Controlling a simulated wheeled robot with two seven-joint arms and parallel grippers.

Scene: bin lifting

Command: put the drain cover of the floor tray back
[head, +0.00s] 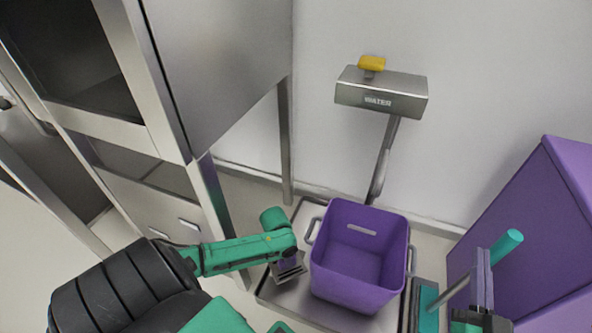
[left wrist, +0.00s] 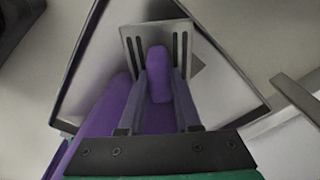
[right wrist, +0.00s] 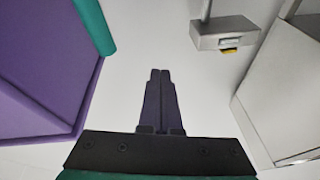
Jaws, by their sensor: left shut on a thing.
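The drain cover (head: 291,275) is a small metal plate with dark slots. It also shows in the left wrist view (left wrist: 133,42), with a purple grip on it. My left gripper (head: 286,260) is shut on that grip, its fingers on both sides. The cover is over the left part of the floor tray (head: 292,304); I cannot tell whether it touches the tray. A darker grey patch (left wrist: 193,66) shows on the tray beside the cover; the drain opening is not clearly visible. My right gripper (right wrist: 160,100) is shut and empty, off to the right.
A purple bin (head: 358,258) with side handles stands in the tray, close beside my left gripper. A metal WATER box (head: 382,96) with a yellow top is on the wall. A steel cabinet (head: 225,60) is left; a large purple container (head: 530,235) is right.

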